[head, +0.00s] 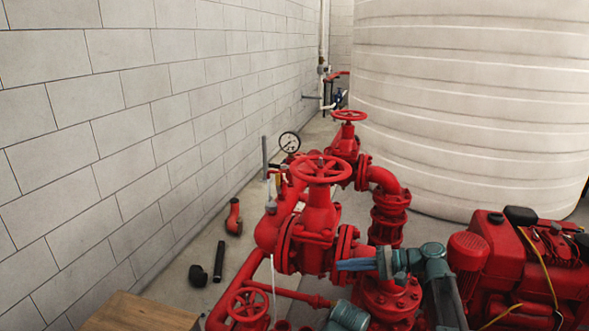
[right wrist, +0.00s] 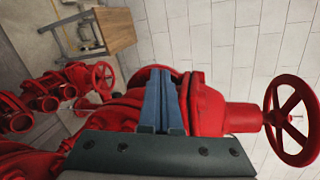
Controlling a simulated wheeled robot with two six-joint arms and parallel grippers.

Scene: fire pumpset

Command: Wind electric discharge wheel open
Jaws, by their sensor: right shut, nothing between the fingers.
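The large red handwheel (head: 320,169) lies level on top of an upright red valve (head: 317,222) in the middle of the head view. The same wheel (right wrist: 291,118) shows at the right edge of the right wrist view. No label shows, so I cannot tell for certain that it is the electric discharge wheel. My right gripper (head: 339,265) is below and slightly right of the wheel, by the valve's flanges, its blue fingers pointing left. In the right wrist view the fingers (right wrist: 160,74) are together and empty, pointing at the valve body; contact is unclear. My left gripper is out of view.
Another red handwheel (head: 348,115) stands farther back, and a smaller one (head: 247,304) is low in front. A pressure gauge (head: 289,142) rises beside the pipes. A red engine (head: 525,262) is at right, a white tank (head: 470,110) behind. A wooden table (head: 140,313) stands front left.

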